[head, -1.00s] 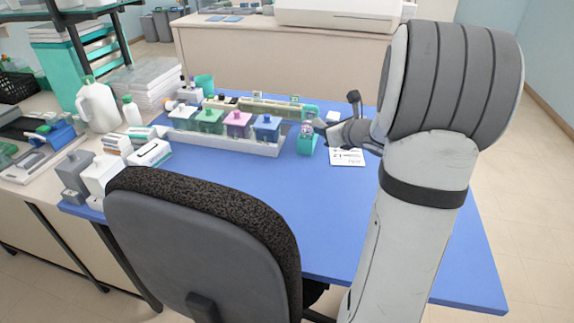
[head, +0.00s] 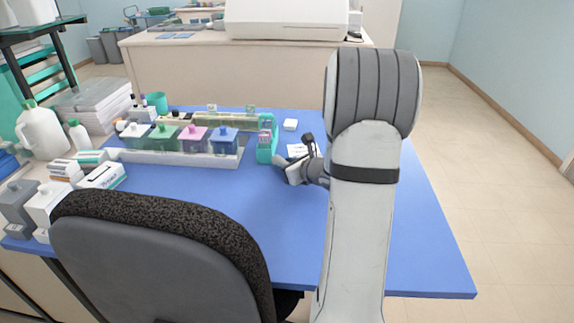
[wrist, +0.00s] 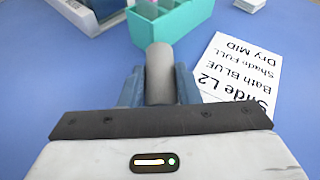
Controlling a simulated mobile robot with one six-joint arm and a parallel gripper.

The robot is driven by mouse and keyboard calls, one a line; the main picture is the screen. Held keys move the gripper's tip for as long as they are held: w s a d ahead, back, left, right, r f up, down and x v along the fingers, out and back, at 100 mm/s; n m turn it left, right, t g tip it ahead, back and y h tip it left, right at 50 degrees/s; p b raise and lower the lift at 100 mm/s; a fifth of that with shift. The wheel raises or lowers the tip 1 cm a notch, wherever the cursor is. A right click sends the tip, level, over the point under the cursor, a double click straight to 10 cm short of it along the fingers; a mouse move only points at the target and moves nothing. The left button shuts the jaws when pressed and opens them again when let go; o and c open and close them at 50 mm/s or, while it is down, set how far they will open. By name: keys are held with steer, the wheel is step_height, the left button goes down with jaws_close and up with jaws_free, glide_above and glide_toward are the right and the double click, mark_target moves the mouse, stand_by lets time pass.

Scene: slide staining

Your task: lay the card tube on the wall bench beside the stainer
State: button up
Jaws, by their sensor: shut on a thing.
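My gripper (wrist: 159,88) is shut on a grey cylinder, the card tube (wrist: 160,70), which sticks out beyond the fingers in the wrist view. In the head view my gripper (head: 290,171) is low over the blue table, just in front of the teal rack; the tube is hard to make out there. The wall bench (head: 220,72) is the beige counter across the back. A large white machine (head: 285,20), apparently the stainer, stands on it. The bench top left of the machine is partly free.
The blue table (head: 215,215) carries a white tray of coloured-lid jars (head: 180,157), a teal rack (head: 268,148) and a printed card (wrist: 245,75). A dark chair (head: 150,245) stands at the front. Blue slips (head: 178,36) lie on the wall bench. Floor at right is open.

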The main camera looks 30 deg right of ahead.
steer(key=shift+f, duration=0.2)
steer(key=o, duration=0.9)
steer(key=shift+o, duration=0.2)
steer(key=shift+r, duration=0.15)
